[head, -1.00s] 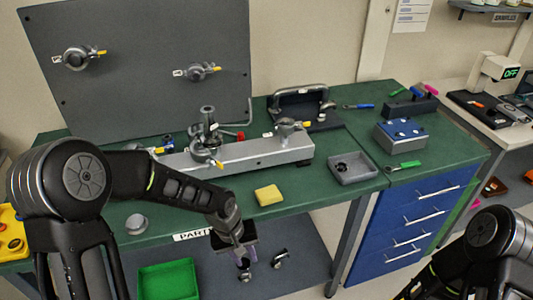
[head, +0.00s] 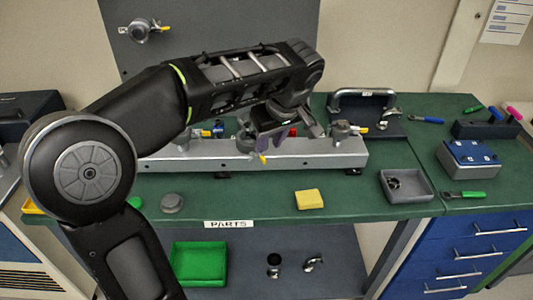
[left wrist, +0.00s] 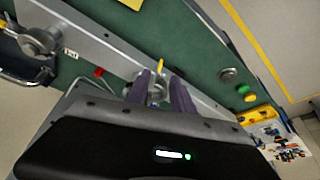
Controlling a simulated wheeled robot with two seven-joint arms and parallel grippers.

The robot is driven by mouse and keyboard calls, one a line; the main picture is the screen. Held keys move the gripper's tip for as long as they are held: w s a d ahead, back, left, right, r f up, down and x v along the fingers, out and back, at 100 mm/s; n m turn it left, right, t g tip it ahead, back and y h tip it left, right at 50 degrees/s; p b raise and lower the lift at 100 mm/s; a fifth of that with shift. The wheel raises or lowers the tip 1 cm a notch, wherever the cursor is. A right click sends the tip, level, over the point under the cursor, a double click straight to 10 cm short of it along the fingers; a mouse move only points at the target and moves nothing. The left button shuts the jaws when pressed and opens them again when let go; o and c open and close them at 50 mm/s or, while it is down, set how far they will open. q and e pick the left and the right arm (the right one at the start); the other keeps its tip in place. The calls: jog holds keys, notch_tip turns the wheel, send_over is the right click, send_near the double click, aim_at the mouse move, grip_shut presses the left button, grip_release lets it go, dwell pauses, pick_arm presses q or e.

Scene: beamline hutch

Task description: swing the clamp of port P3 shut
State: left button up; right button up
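A grey beam (head: 300,154) on the green bench carries several clamped ports. The middle port clamp (head: 245,141) has a yellow-tipped lever (head: 263,158) pointing toward the bench front. My left gripper (head: 288,128) is just above and beside it, partly hiding it. In the left wrist view the purple fingers (left wrist: 161,92) are apart, with the clamp (left wrist: 157,85) and its yellow lever (left wrist: 161,66) beyond and between them. I cannot tell whether they touch. Another port (head: 344,131) sits at the beam's right end. No port label is legible, so I cannot tell which is P3.
A wall-panel port (head: 148,30) is at upper left. A black stand with a handle (head: 362,93) is behind the beam. A yellow block (head: 309,199), grey tray (head: 407,187) and blue-topped box (head: 470,155) lie right.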

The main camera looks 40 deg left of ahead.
aim_at(264, 158)
pick_arm(q)
jog(key=p+x, duration=0.1)
jog(key=x, duration=0.5)
jog(key=shift+a+f, duration=0.15)
jog(key=shift+f, duration=0.25)
jog(key=shift+c, duration=0.6)
grip_shut()
dwell(0.4)
